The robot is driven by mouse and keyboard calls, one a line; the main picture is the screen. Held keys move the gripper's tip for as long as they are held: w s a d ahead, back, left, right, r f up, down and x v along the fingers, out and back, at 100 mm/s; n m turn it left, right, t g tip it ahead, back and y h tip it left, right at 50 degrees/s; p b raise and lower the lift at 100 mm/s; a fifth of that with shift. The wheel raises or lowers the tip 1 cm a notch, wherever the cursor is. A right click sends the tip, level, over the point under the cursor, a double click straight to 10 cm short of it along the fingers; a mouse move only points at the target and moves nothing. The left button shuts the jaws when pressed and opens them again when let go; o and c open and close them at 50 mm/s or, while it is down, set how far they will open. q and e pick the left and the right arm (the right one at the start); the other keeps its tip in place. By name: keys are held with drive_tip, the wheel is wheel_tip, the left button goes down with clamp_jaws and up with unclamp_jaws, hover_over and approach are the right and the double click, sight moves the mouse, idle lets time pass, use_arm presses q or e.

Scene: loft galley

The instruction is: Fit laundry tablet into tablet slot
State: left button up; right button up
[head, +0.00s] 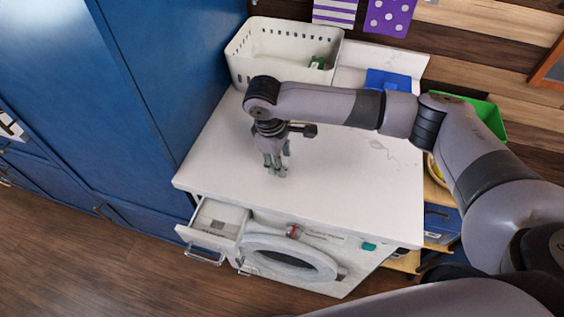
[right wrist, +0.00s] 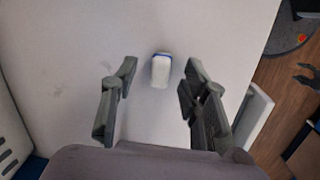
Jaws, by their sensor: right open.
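The laundry tablet (right wrist: 160,74) is a small white block with a blue edge, lying on the white top of the washing machine in the right wrist view. My right gripper (head: 277,169) points down over the middle of that top. Its fingers are spread and empty, with the tablet between and beyond the fingertips in the wrist view. In the head view the tablet cannot be made out at the gripper. The detergent drawer (head: 217,217) is pulled out at the machine's front left; the slot itself is not clear. My left gripper is not in view.
The washing machine top (head: 340,200) is mostly clear. A white perforated basket (head: 240,62) with a green item stands at the back left, and a blue object (head: 388,80) lies at the back. A tall blue cabinet (head: 150,70) stands left. The round machine door (head: 290,262) is below.

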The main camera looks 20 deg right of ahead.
drive_tip(key=shift+f, duration=0.15)
clamp_jaws()
idle(0.4)
